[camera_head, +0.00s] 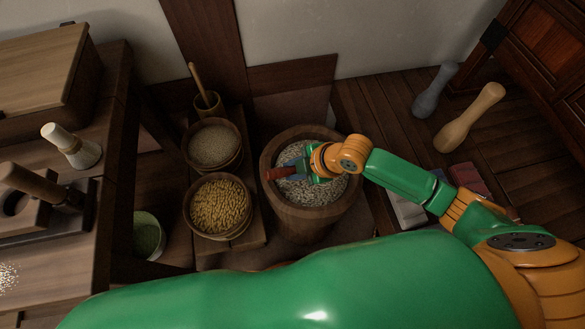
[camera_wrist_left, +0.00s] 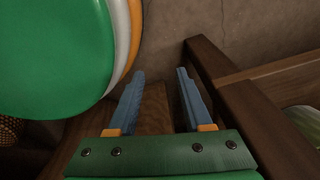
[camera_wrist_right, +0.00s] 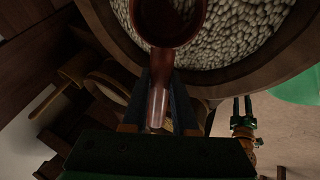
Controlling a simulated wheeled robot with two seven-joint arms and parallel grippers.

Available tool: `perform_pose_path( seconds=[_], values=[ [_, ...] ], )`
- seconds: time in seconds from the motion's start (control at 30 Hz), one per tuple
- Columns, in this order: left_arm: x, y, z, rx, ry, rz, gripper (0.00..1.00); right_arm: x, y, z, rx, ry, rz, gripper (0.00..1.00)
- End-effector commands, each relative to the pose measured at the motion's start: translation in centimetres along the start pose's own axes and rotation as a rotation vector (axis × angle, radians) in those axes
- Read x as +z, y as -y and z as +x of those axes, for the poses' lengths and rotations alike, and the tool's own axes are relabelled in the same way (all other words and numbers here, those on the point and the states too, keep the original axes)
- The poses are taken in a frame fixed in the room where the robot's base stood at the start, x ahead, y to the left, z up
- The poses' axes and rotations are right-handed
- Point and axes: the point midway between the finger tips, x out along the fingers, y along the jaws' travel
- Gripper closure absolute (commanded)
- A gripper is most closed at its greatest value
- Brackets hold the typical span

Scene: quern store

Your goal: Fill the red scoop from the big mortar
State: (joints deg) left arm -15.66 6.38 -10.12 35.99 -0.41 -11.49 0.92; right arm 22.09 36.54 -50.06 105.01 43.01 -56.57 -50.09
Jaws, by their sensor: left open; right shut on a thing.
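The big wooden mortar (camera_head: 305,224) stands on the floor, full of pale grain (camera_head: 325,187). My right gripper (camera_head: 296,170) is shut on the handle of the red scoop (camera_head: 276,173), just over the grain. In the right wrist view the scoop's handle (camera_wrist_right: 158,100) lies between the fingers. Its bowl (camera_wrist_right: 168,22) overlaps the grain in the picture, and its visible inside looks dark and empty. I cannot tell whether it touches the grain. My left gripper (camera_wrist_left: 155,100) is open with nothing between its fingers; it also shows in the right wrist view (camera_wrist_right: 242,105).
Two bowls of grain, one pale (camera_head: 214,143) and one yellow (camera_head: 218,206), stand left of the mortar. A small pot with a stick (camera_head: 208,104) is behind them. A green bowl (camera_head: 149,238) is lower left. Two pestles (camera_head: 470,117) are at the right. A wooden bench (camera_head: 35,240) edges the left.

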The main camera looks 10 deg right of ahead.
Motion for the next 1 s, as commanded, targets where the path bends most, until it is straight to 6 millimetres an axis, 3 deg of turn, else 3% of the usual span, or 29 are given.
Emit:
perform_pose_path(
  seconds=[0.17,0.37,0.67,1.0],
  values=[
    [-0.7,1.2,2.2,-0.022,-0.018,-0.007,0.50,0.8,0.8,1.7,0.000,-0.001,0.000,1.00],
    [-2.0,1.2,3.8,-0.025,-0.034,-0.012,0.50,1.5,1.5,3.0,0.000,0.000,0.001,1.00],
    [-2.1,0.9,3.3,-0.019,-0.029,-0.012,0.50,3.2,3.2,0.6,-0.002,0.002,0.000,1.00],
    [-0.5,1.1,1.0,-0.020,-0.016,-0.007,0.50,2.5,2.5,1.0,-0.136,0.135,0.001,1.00]
  ],
)
